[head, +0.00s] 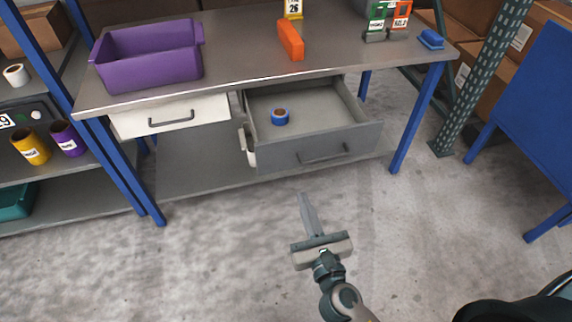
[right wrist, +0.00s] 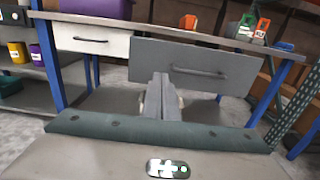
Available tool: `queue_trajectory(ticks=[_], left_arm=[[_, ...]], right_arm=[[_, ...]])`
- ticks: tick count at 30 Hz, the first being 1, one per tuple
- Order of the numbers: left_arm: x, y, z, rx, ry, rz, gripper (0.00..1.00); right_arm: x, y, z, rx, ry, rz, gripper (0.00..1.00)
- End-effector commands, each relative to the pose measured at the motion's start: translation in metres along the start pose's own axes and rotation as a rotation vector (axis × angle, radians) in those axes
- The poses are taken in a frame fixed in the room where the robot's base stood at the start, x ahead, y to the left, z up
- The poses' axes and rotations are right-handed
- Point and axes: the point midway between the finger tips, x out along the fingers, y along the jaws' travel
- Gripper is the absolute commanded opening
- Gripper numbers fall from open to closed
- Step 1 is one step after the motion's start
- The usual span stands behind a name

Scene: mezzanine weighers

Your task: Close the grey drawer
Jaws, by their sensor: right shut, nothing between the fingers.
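The grey drawer (head: 290,154) under the bench top is pulled open, and a blue roll of tape (head: 280,117) lies inside it. Its front with a dark bar handle faces me; in the right wrist view the drawer front (right wrist: 160,57) is straight ahead. My right gripper (head: 306,198) is shut and empty, in front of and below the drawer front, apart from it in the head view. In the right wrist view its closed fingers (right wrist: 161,82) point toward the drawer. My left gripper is not in view.
A white drawer (head: 135,123) beside it is shut. The bench top (head: 235,55) holds a purple bin (head: 150,58), an orange block (head: 290,40) and a blue item (head: 431,39). Blue legs (head: 418,115) stand at the bench's ends. The floor in front is clear.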

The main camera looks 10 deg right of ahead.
Motion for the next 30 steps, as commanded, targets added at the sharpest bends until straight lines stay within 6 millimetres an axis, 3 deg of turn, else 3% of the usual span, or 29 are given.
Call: queue_trajectory(ticks=[11, 30], left_arm=[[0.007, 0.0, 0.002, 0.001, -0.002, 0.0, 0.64], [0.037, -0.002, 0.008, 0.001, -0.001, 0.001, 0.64]], right_arm=[[0.016, 0.0, 0.001, 0.001, -0.001, 0.0, 0.0], [0.118, 0.0, 0.0, 0.003, 0.001, 0.0, 0.0]])
